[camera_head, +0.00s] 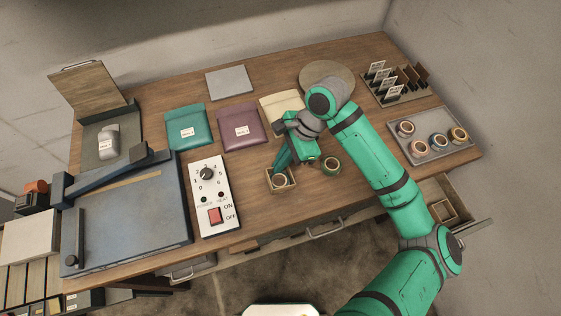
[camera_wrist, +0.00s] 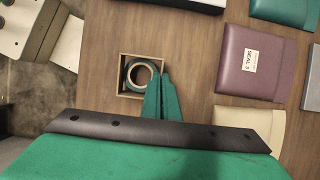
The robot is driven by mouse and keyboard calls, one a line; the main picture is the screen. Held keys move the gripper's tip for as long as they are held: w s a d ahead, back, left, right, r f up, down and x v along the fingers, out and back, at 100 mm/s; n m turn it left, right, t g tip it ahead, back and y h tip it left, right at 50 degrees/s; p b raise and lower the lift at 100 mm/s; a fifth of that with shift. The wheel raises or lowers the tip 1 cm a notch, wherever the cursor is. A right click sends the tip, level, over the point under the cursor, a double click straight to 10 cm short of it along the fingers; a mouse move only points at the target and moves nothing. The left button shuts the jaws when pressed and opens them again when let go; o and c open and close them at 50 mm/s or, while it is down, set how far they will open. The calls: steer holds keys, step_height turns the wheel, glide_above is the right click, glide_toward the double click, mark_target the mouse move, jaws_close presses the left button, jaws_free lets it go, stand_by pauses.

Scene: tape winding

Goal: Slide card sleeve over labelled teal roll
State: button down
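The card sleeve (camera_head: 269,187) is a small square tan frame, open at the top, on the table near the front edge. A roll (camera_head: 280,181) with a cream centre sits inside it. In the wrist view the sleeve (camera_wrist: 122,58) surrounds this teal roll (camera_wrist: 129,72) on all sides; no label on it is readable. My gripper (camera_head: 275,166) points down at the sleeve's edge. In the wrist view my fingers (camera_wrist: 161,80) are close together at the sleeve's right wall, seemingly one on each side, shut on it. They hide part of that wall.
A grey tray (camera_head: 425,127) holds several rolls at the right. A control box (camera_head: 214,196) with dial and red switch is left of the sleeve. Teal (camera_head: 186,128) and purple (camera_head: 240,127) pouches lie behind.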

steer(key=shift+s+f, duration=0.2)
steer(key=shift+f, duration=0.2)
stand_by(0.5)
steer(key=c, duration=2)
jaws_free()
steer(key=v, duration=1.1)
steer(key=shift+w+r, duration=0.2)
